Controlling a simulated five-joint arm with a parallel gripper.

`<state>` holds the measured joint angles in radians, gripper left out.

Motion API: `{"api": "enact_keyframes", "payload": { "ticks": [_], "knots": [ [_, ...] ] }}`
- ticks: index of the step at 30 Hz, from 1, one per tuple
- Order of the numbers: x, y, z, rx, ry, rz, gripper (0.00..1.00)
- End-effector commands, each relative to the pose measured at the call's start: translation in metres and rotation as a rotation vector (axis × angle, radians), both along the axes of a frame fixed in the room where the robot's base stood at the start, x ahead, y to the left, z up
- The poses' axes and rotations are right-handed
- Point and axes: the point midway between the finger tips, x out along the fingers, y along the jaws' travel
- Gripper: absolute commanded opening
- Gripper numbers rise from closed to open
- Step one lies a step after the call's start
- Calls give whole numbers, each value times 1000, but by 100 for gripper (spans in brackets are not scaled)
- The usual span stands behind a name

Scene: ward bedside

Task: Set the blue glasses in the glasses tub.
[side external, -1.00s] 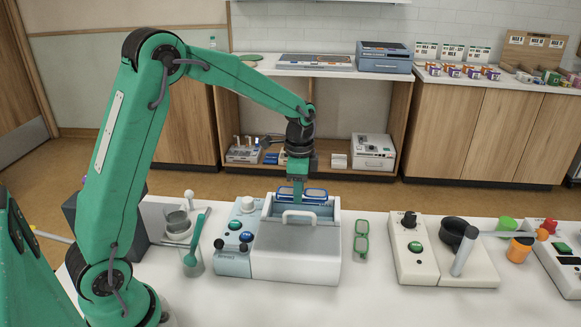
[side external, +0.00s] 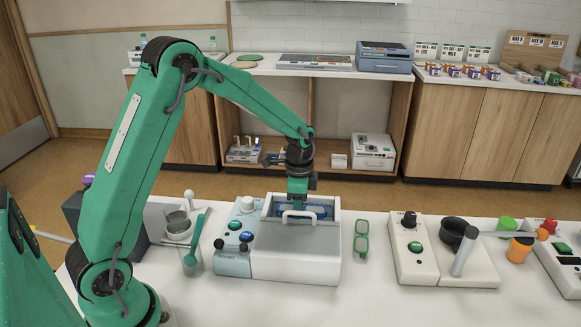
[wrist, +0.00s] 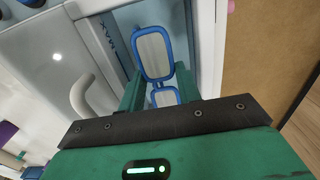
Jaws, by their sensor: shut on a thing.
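The blue glasses (wrist: 153,53) are held in my gripper (wrist: 160,92), whose jaws are shut on them. In the side external view the glasses (side external: 288,210) show partly, low inside the open white and grey tub (side external: 296,262), behind its front wall and handle. My gripper (side external: 297,198) points down into the tub from above. In the wrist view the tub's walls and a "MAX" marking lie around the glasses. I cannot tell whether the glasses touch the tub's floor.
Green glasses (side external: 361,240) lie on the white table just right of the tub. A control panel with knobs (side external: 235,240) adjoins the tub's left side. A beaker with a teal spoon (side external: 193,252) stands further left. A cream device (side external: 413,250) stands to the right.

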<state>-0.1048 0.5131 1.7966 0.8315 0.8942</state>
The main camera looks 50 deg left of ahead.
Motion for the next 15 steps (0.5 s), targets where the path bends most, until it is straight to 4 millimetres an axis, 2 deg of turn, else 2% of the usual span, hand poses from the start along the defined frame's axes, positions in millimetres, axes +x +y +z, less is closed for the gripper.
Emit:
{"api": "enact_keyframes", "payload": {
  "ticks": [6, 15],
  "knots": [
    [0, 0, -15, 0, 3, 0, 12],
    [0, 0, -26, 0, 1, 0, 12]
  ]
}}
